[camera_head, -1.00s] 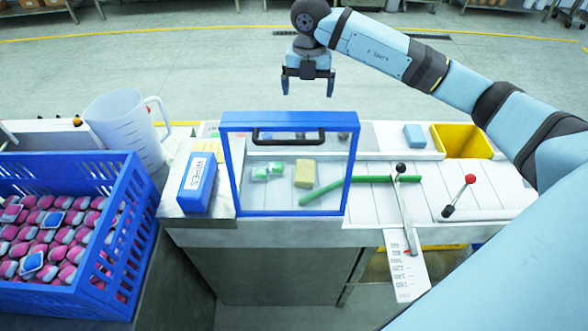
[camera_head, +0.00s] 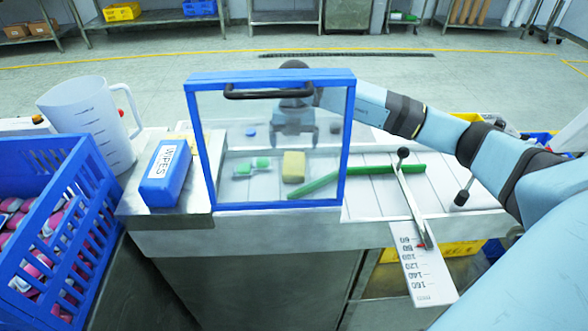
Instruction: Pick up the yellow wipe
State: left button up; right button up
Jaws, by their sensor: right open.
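A yellow block-shaped piece (camera_head: 293,167), which looks like the yellow wipe, lies on the pale work surface behind a clear panel with a blue frame (camera_head: 270,77). A blue box labelled WIPES (camera_head: 166,175) stands left of the panel, with a yellowish thing (camera_head: 180,137) partly hidden behind it. My right gripper (camera_head: 295,142) is seen through the panel, pointing down, open and empty. It is beyond the yellow piece in the picture and apart from it; its exact height is unclear. My left gripper is out of view.
Green-and-white pieces (camera_head: 250,167) and a green bar (camera_head: 330,180) lie near the yellow piece. A lever with a black knob (camera_head: 403,153) stands right of the panel. A clear jug (camera_head: 85,125) and a blue crate (camera_head: 60,215) of pink packs are at left.

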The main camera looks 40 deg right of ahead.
notch_tip(320, 180, down, 8)
jog(key=shift+f, duration=0.15)
jog(key=c, duration=1)
